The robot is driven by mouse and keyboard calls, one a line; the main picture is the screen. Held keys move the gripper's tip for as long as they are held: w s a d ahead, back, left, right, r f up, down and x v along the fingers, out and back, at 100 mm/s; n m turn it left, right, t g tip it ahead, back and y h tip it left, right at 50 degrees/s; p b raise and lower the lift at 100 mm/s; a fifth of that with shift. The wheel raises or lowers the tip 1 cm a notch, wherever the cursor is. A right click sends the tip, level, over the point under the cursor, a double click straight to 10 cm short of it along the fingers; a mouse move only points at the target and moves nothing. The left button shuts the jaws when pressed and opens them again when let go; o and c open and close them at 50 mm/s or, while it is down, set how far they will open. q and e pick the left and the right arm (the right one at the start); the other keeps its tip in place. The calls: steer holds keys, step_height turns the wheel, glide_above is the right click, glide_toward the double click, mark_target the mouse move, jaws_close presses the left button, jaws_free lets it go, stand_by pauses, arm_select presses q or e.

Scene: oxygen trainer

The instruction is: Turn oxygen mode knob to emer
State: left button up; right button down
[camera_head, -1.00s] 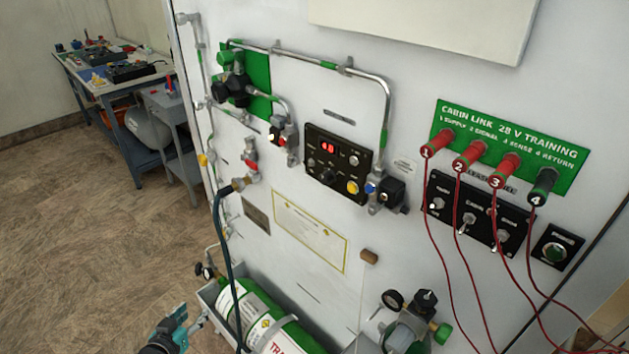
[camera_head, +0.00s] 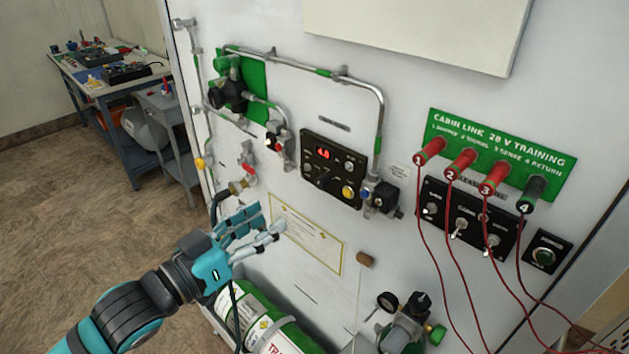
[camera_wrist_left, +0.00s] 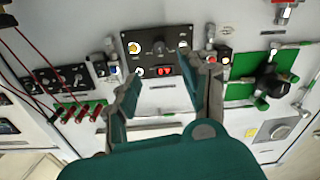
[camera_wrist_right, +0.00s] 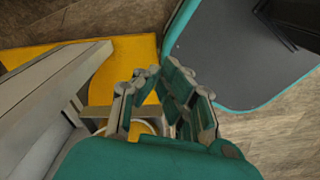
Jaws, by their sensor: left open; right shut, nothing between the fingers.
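The black oxygen panel (camera_head: 312,184) with a red digital readout is on the white wall board, and it also shows in the left wrist view (camera_wrist_left: 176,36). Its black mode knob (camera_head: 322,179) is at the panel's lower middle; it appears between the fingers in the left wrist view (camera_wrist_left: 158,47). The knob's lettering is too small to read. My left gripper (camera_head: 266,226) is open and empty, in front of the board, below and left of the panel, apart from the knob. My right gripper (camera_wrist_right: 160,80) is shut and empty, seen only in its wrist view.
A red-handled valve (camera_head: 248,170) with a hose is left of the panel. A dark fitting (camera_head: 384,198) sits just right of it. Red cables hang from the green cabin link plate (camera_head: 500,155) at right. A green cylinder (camera_head: 265,318) lies below. A workbench (camera_head: 110,85) stands far left.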

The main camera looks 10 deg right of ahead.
mark_target(319, 184)
arm_select(q)
steer(key=p+x, duration=0.3)
steer(key=x, duration=0.9)
steer(key=shift+w+d, duration=0.2)
steer(key=shift+d, duration=0.1)
jaws_close()
